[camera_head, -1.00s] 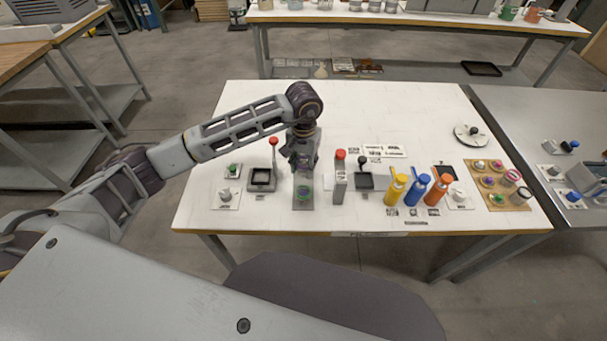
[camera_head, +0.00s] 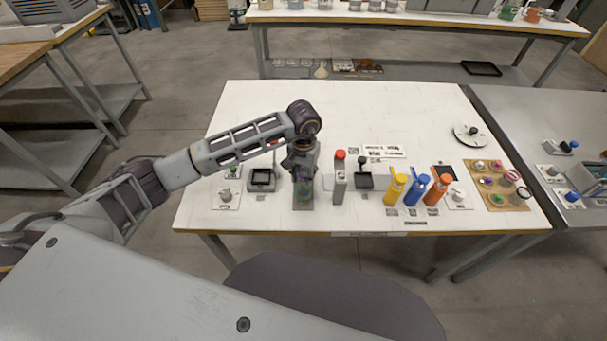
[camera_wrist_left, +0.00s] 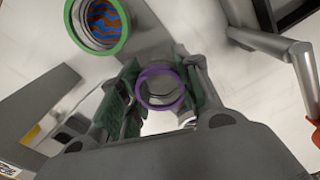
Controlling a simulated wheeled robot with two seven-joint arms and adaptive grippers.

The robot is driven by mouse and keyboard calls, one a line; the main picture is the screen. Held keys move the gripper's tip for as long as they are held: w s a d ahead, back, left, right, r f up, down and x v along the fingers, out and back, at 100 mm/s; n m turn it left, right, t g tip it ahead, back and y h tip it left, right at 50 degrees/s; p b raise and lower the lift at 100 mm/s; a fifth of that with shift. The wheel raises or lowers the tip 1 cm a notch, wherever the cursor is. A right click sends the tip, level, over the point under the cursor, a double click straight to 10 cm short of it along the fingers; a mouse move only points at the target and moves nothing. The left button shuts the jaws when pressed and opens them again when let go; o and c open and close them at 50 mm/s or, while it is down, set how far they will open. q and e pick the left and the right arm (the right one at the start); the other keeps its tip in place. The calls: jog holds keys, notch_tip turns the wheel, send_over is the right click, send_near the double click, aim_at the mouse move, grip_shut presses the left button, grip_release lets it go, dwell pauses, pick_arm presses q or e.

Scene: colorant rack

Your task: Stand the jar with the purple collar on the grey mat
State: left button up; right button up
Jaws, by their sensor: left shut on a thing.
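My left gripper (camera_head: 303,178) points down over the grey mat (camera_head: 303,206) at the middle front of the white table. In the left wrist view its fingers are shut around the jar with the purple collar (camera_wrist_left: 161,89), seen from above. In the head view that jar is mostly hidden by the gripper, and I cannot tell whether its base touches the mat. A jar with a green collar (camera_wrist_left: 97,25) and blue and orange contents stands close by in the wrist view, apart from the held jar. My right gripper is not in view.
A tall grey block with a red top (camera_head: 340,178) stands just right of the mat. A dark square tray (camera_head: 262,179) is to its left. Yellow (camera_head: 395,188), blue (camera_head: 416,190) and orange bottles (camera_head: 438,187) stand further right, before a tan board of small jars (camera_head: 497,201).

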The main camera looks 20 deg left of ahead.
pick_arm(q)
jog(key=shift+f, duration=0.2)
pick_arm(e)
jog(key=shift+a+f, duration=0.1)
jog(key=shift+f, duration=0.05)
pick_arm(q)
jog(key=o, duration=1)
jog(key=shift+r, duration=0.2)
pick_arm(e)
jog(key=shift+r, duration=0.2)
pick_arm(q)
jog(key=shift+r+b, duration=0.55)
jog(key=shift+r, duration=5.4)
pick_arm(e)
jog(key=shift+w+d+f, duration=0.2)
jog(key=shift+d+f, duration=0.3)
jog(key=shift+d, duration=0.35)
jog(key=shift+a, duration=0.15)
